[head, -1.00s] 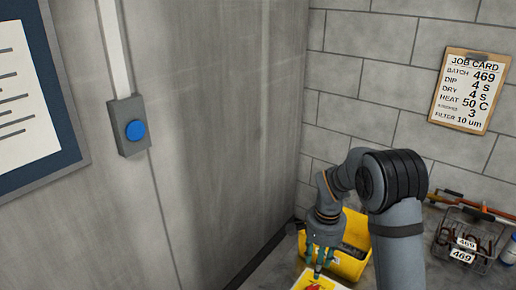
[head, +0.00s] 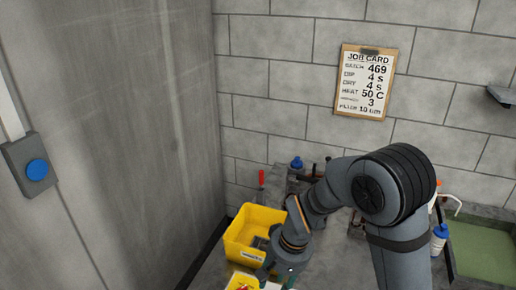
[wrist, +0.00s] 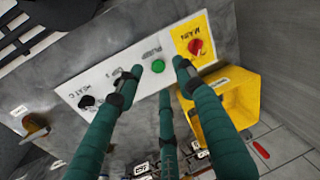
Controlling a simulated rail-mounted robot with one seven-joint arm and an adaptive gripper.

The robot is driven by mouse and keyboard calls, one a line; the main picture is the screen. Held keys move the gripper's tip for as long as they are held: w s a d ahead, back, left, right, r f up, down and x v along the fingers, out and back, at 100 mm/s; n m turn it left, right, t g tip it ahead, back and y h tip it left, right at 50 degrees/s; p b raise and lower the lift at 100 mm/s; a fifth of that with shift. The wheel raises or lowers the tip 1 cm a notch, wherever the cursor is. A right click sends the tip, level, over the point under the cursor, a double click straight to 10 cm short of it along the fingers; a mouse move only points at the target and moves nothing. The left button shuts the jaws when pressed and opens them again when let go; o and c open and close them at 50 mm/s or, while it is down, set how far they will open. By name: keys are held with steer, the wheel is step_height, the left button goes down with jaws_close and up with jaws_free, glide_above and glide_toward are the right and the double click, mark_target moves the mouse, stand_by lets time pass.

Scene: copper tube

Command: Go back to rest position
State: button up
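My gripper (head: 277,276) is at the bottom of the head view, low in front of the yellow bin, with my arm bent above it. In the wrist view my gripper (wrist: 156,82) shows teal fingers spread apart with nothing between them. The fingers point toward a white control panel (wrist: 135,76) that has black knobs, a green button (wrist: 158,66) and a red switch (wrist: 195,46) on a yellow plate. I cannot tell whether a fingertip touches the panel.
A yellow bin (head: 240,243) stands beside the gripper, near the grey wall at left. A job card (head: 365,83) hangs on the block wall. A blue button (head: 37,170) is on the left wall. A green basin (head: 482,252) and bottles (head: 438,238) are at right.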

steer(key=shift+n+g, duration=0.3)
steer(key=shift+n, duration=0.3)
steer(key=s, duration=0.1)
steer(key=s+r+p, duration=0.2)
steer(key=shift+s+a+r, duration=0.25)
steer(key=shift+s+a, duration=0.05)
steer(key=shift+a, duration=0.1)
steer(key=shift+r, duration=0.15)
